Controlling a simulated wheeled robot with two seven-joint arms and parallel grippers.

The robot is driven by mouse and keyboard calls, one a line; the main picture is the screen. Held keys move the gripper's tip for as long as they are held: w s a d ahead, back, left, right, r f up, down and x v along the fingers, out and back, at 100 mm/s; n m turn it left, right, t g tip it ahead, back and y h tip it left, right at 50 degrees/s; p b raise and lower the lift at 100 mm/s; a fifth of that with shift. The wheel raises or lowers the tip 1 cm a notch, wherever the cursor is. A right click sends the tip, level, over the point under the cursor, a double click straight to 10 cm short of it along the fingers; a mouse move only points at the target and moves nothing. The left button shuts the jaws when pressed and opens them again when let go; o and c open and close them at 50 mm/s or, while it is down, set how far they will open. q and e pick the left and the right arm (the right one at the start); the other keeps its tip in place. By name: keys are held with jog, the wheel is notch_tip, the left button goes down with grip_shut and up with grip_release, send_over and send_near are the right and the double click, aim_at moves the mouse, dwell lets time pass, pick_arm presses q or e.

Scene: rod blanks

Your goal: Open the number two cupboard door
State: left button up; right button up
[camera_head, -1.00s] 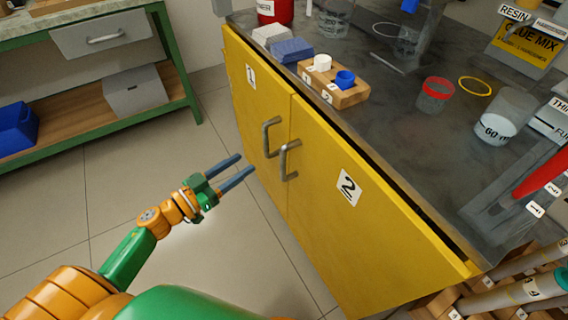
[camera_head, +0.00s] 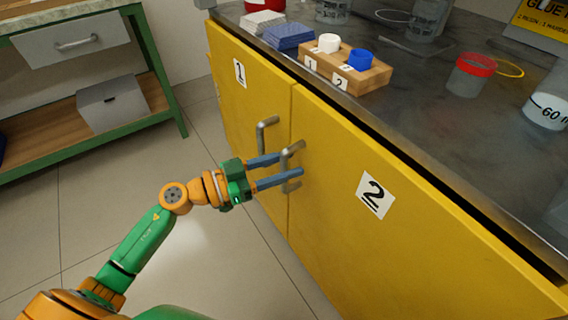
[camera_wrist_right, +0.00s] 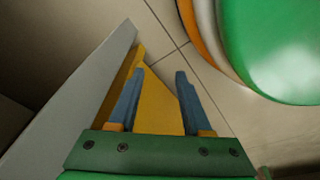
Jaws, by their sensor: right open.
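The yellow number two door (camera_head: 365,235) appears closed and bears a "2" label (camera_head: 374,195). Its grey bar handle (camera_head: 285,160) is near its left edge. My left gripper (camera_head: 290,165) is at this handle, its two blue fingers apart. The handle seems to lie between or against the fingers; contact cannot be told. The number one door (camera_head: 245,105) has its own handle (camera_head: 262,136) just to the left. My right gripper (camera_wrist_right: 160,72) shows only in the right wrist view, open, with a yellow surface beyond its fingers.
The dark worktop (camera_head: 425,100) above the doors holds a wooden block (camera_head: 370,79) with white and blue caps, a red-rimmed cup (camera_head: 470,75) and other containers. A green-framed bench (camera_head: 160,70) stands at the left. The floor (camera_head: 120,190) before the cupboard is clear.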

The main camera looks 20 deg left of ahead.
pick_arm(q)
grip_shut()
dwell(1.2)
